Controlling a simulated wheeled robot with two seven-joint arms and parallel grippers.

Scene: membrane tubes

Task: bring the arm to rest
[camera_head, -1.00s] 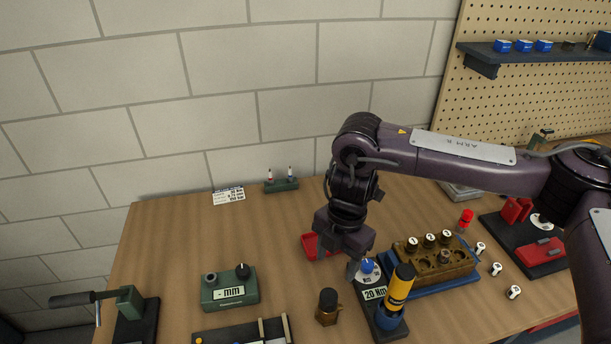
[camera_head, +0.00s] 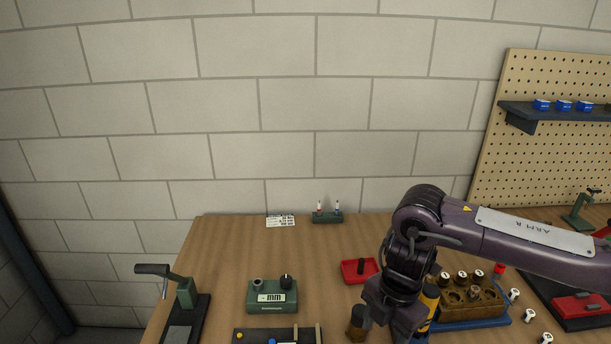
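My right arm (camera_head: 520,232), purple-grey and marked ARM R, comes in from the right and bends down at the elbow. My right gripper (camera_head: 388,332) points down over the front of the bench, between a brass bottle-like piece (camera_head: 356,324) and a yellow-and-black handled tool (camera_head: 431,298). Its fingertips are hidden or cut off near the lower edge, so I cannot tell whether it is open or holds anything. My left gripper is not in view.
A red tray (camera_head: 346,272) with a dark peg stands just left of the arm. A brown block (camera_head: 490,303) with several white-capped pieces is to its right. A green "mm" gauge (camera_head: 262,306) and a crank device (camera_head: 186,296) stand left.

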